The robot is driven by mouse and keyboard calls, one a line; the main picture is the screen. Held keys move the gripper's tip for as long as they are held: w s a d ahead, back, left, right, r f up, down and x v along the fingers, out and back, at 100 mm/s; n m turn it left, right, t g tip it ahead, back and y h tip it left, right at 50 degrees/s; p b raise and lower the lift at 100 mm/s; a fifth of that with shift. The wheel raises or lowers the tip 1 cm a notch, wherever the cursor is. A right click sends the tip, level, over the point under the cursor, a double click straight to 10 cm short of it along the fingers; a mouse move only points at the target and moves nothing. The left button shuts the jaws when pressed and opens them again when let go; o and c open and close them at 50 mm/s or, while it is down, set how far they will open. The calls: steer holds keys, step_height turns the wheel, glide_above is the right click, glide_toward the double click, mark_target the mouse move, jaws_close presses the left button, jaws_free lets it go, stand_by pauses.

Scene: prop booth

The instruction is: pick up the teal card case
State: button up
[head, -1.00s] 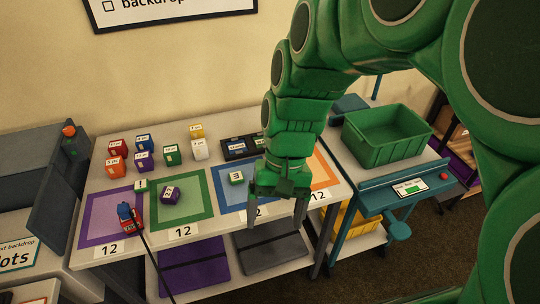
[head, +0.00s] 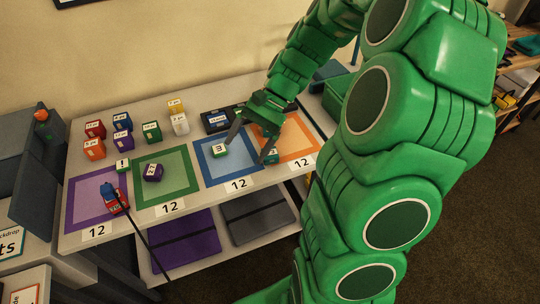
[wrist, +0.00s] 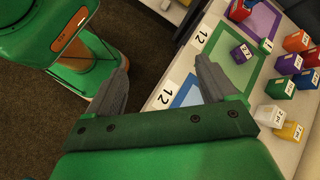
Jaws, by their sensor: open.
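A small teal block-like item (head: 273,154), likely the teal card case, lies at the near left part of the orange-framed square in the head view. One finger partly covers it, so its shape is hard to tell. My gripper (head: 247,152) is open above the table, between the blue and orange squares, with one finger beside the teal item. Whether they touch I cannot tell. In the wrist view my gripper (wrist: 163,72) has its fingers wide apart with nothing between them, and the teal item does not show there.
A green box marked 3 (head: 220,151) stands on the blue square, close to the left finger. A dark purple block (head: 153,172) is on the green square, a red-and-blue item (head: 114,198) on the purple one. Several coloured boxes and a dark tray (head: 217,119) stand behind.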

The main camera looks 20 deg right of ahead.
steer(key=w+d+f+m+t+y, duration=0.25)
steer(key=w+d+f+m, duration=0.25)
steer(key=w+d+f, duration=0.25)
steer(key=m+t+y, duration=0.2)
steer(key=m+t, duration=0.1)
steer(key=m, duration=0.3)
glide_toward(273, 152)
steer(key=shift+w+a+f, duration=0.2)
steer(key=shift+a+f, duration=0.85)
steer(key=shift+x, duration=1.3)
steer(key=shift+r+x, duration=0.25)
steer(key=shift+x, duration=1.05)
steer(key=shift+r+x, duration=0.2)
steer(key=shift+x, duration=1.1)
steer(key=shift+a, duration=0.15)
steer(key=c, duration=1.1)
steer(key=shift+o, duration=0.2)
